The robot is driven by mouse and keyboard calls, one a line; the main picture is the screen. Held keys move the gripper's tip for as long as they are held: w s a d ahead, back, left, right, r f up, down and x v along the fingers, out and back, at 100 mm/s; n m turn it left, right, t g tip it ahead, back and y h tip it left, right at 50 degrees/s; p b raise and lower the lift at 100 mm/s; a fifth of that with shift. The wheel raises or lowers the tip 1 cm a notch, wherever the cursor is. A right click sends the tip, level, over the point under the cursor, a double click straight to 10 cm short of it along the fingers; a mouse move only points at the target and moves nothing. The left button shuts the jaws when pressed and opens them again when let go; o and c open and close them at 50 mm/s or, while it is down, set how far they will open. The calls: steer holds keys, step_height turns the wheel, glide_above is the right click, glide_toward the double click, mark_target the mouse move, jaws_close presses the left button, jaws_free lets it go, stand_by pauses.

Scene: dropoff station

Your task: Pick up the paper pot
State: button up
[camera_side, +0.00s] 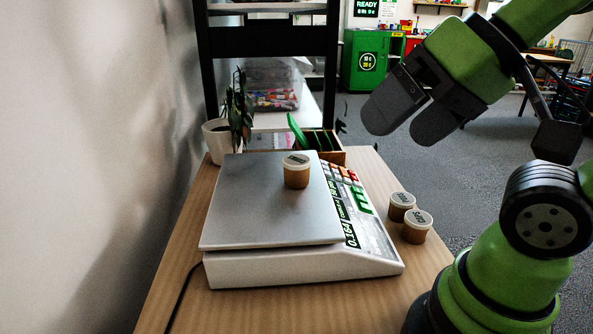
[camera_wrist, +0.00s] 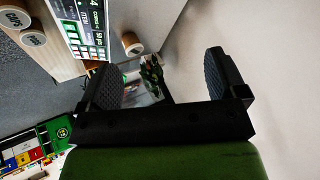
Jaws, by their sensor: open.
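My gripper (camera_side: 406,120) is open and empty, raised above and right of the scale, apart from all pots.
The scale's keypad and display (camera_side: 347,205) lie along its right side. A potted plant (camera_side: 220,138) and a wooden box with green items (camera_side: 320,142) stand behind it. A black shelf frame (camera_side: 265,42) rises at the back, and a wall (camera_side: 90,150) bounds the left.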

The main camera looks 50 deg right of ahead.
steer(key=shift+w, duration=0.1)
steer(key=n+g+h, duration=0.2)
steer(key=n+g, duration=0.4)
steer(key=g, duration=0.1)
glide_above(297, 159)
steer(key=a, duration=0.1)
step_height(297, 159, down, 7)
steer(key=shift+n, duration=0.5)
steer(key=f, duration=0.4)
steer(key=d+f, duration=0.1)
steer(key=f, duration=0.1)
steer(key=shift+w+f, duration=0.1)
steer(key=shift+f, duration=0.15)
step_height(297, 159, down, 6)
steer(key=shift+r, duration=0.1)
